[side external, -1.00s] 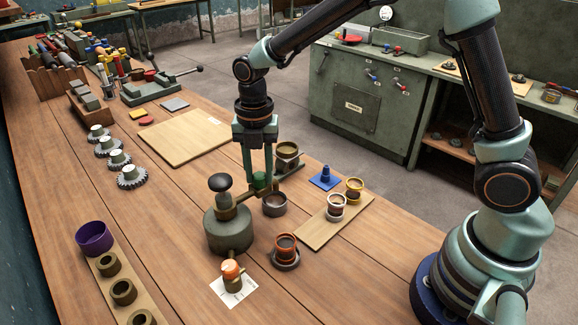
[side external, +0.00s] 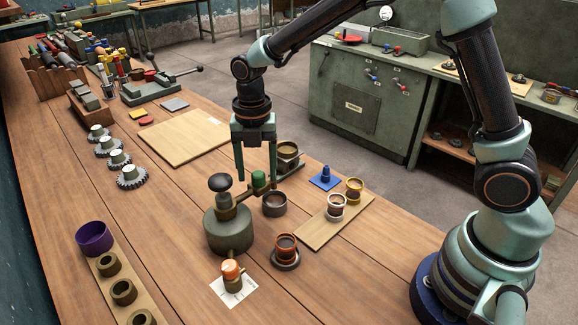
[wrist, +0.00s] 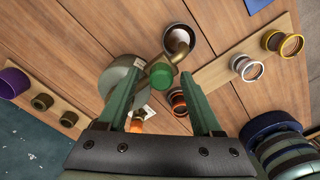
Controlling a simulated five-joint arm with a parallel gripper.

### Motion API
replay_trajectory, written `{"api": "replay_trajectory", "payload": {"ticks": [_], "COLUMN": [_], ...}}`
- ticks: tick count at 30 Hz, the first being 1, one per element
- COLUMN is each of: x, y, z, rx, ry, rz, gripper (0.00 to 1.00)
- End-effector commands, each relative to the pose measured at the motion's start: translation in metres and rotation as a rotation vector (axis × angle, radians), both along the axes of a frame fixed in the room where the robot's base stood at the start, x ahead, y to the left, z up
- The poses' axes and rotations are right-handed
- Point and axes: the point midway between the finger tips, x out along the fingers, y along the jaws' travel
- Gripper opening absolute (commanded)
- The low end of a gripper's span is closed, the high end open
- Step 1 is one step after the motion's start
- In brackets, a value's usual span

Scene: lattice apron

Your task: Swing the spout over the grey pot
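A squat grey-green vessel (side external: 229,233) with a black knob stands on the bench. Its brass spout (wrist: 177,53) reaches out to the right and carries a green knob (side external: 259,179). In the wrist view the spout's curved end overlaps the left part of the grey pot (wrist: 195,33). The grey pot also shows in the side view (side external: 275,206), just right of the spout; there a finger partly hides the spout's end. My gripper (side external: 256,182) is open, its fingers on either side of the green knob (wrist: 161,76), with gaps between them and the knob.
An orange pot (side external: 286,246) stands close in front of the grey pot. A board (side external: 316,233) with white-rimmed and yellow-rimmed pots lies to the right. A dark pot (side external: 287,151) stands behind. An orange-topped piece (side external: 231,270) stands on white paper in front.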

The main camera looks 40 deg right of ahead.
Motion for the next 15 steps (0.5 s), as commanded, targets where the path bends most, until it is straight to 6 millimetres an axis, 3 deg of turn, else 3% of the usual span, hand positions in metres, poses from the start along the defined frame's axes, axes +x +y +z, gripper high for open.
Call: {"api": "replay_trajectory", "payload": {"ticks": [8,15], "x": [0.000,0.001], "y": [0.000,0.000], "z": [0.017,0.066], "rx": [0.001,0.001], "ry": [-0.001,-0.005], "rz": [0.000,0.000], "gripper": [0.67,0.67]}}
